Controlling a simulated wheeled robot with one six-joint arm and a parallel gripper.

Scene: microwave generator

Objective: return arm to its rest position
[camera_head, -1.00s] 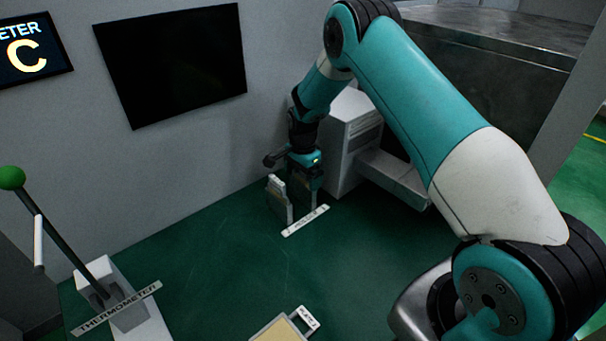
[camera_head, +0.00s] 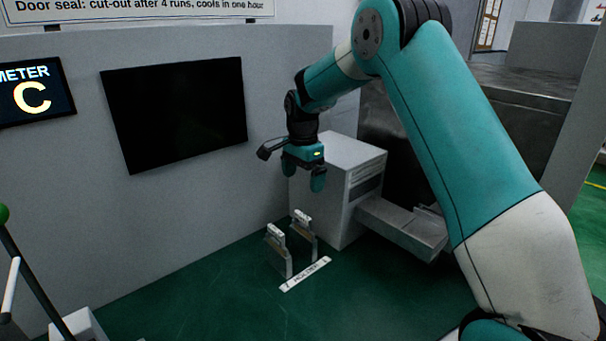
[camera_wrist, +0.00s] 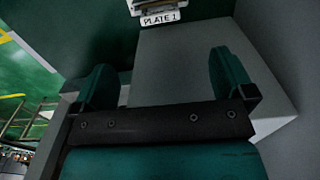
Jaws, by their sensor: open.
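My arm (camera_head: 445,130) reaches from the lower right, bends at the top and hangs its wrist down near the grey wall. My gripper (camera_head: 304,178) points down, open, with nothing seen between its fingers. It is above and apart from two upright pale pieces, a front one (camera_head: 278,252) and a rear one (camera_head: 304,236), on the green floor. In the wrist view the two teal fingers of my gripper (camera_wrist: 164,80) stand apart over a grey surface. A "PLATE 1" label (camera_wrist: 160,18) shows at the top edge there.
A light grey box (camera_head: 338,165) stands close to the right of my gripper, with a low grey ledge (camera_head: 402,228) beside it. A black screen (camera_head: 175,112) hangs on the wall. A green-knobbed lever (camera_head: 35,285) is at the left. A white label strip (camera_head: 305,274) lies before the upright pieces.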

